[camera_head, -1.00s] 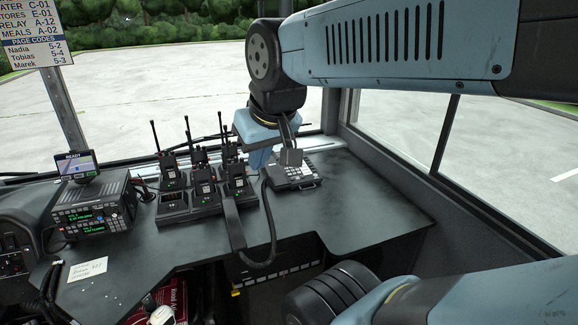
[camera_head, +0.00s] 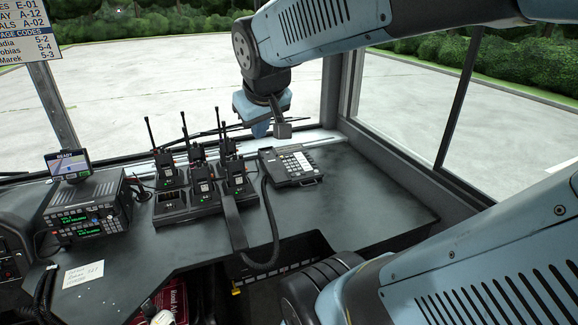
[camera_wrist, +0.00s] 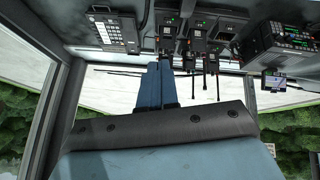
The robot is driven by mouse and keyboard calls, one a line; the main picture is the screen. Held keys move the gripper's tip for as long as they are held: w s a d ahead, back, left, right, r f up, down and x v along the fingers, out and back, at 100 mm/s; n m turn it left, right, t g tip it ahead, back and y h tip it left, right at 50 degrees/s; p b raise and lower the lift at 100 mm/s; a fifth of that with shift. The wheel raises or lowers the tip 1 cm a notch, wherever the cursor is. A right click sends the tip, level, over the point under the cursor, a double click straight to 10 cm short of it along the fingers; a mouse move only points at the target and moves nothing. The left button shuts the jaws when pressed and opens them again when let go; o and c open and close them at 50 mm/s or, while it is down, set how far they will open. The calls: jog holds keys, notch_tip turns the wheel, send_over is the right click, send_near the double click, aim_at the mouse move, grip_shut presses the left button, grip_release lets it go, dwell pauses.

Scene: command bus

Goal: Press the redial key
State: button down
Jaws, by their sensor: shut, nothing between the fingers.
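The desk phone (camera_head: 291,165) lies on the dark counter near the windscreen, its pale keypad (camera_head: 296,161) facing up. Its key labels are too small to read, so I cannot tell which key is redial. My gripper (camera_head: 261,130) is above and behind the phone, toward the glass, apart from it. In the wrist view the blue fingers (camera_wrist: 157,66) are together and empty. The phone shows there at the upper left (camera_wrist: 112,28), left of the fingertips.
Several handheld radios stand in a charger (camera_head: 190,212) left of the phone. A radio unit (camera_head: 88,208) with a small screen (camera_head: 68,165) is farther left. A dark cord (camera_head: 274,225) hangs over the counter front. The counter right of the phone is clear.

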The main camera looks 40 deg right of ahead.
jog(key=w+d+f+n+t+h, duration=0.1)
jog(key=w+d+h, duration=0.2)
jog(key=w+d, duration=0.75)
jog(key=n+t+y, duration=0.3)
jog(key=n+y, duration=0.2)
jog(key=n, duration=0.3)
send_over(316, 172)
jog(key=s, duration=0.2)
notch_tip(316, 172, down, 21)
jog(key=shift+s+r, duration=0.15)
jog(key=shift+w+d+f, duration=0.1)
jog(key=shift+w+f, duration=0.1)
jog(key=shift+f, duration=1.25)
jog(key=shift+w+a+f, duration=0.1)
jog(key=shift+w+f, duration=0.1)
jog(key=shift+f, duration=1.25)
jog(key=shift+w+d+f, duration=0.1)
jog(key=shift+w+f, duration=0.1)
jog(key=shift+f, duration=1.25)
